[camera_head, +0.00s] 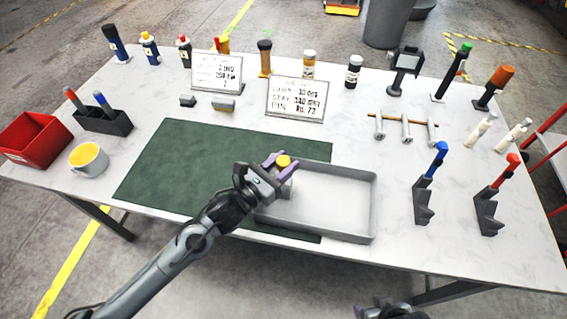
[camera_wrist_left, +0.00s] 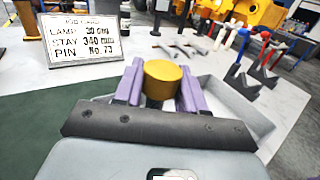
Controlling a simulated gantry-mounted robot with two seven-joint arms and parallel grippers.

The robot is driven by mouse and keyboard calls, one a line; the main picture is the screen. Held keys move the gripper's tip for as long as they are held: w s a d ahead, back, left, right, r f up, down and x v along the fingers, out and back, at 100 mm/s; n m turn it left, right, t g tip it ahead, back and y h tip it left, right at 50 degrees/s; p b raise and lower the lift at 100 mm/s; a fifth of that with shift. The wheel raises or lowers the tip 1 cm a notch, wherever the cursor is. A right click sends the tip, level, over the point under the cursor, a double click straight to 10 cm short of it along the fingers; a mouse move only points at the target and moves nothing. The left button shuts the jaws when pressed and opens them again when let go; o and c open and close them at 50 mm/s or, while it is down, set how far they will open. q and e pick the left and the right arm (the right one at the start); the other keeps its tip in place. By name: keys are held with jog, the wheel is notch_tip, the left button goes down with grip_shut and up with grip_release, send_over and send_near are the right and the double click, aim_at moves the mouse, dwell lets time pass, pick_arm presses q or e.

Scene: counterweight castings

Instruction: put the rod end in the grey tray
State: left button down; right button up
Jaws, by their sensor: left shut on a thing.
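The rod end (camera_head: 284,161), a short round piece with a gold-yellow top, is between the purple fingers of my left gripper (camera_head: 278,166). In the left wrist view the gold rod end (camera_wrist_left: 162,78) sits upright between both fingers, and the gripper is shut on it. Its lower part is hidden by the gripper. The grey tray (camera_head: 374,208) is shallow and looks empty; my left gripper is over its left end. The tray (camera_wrist_left: 258,118) also shows at the right in the left wrist view.
A green mat (camera_head: 180,165) lies left of and partly under the tray. Two sign cards (camera_head: 297,98) stand behind it. Blue-topped (camera_head: 437,160) and red-topped (camera_head: 508,172) tools stand right of the tray. A red bin (camera_head: 35,140) and yellow cup (camera_head: 88,160) are at the left.

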pick_arm(q)
jog(key=shift+f, duration=0.1)
jog(key=c, duration=0.6)
grip_release()
jog(key=shift+c, duration=0.2)
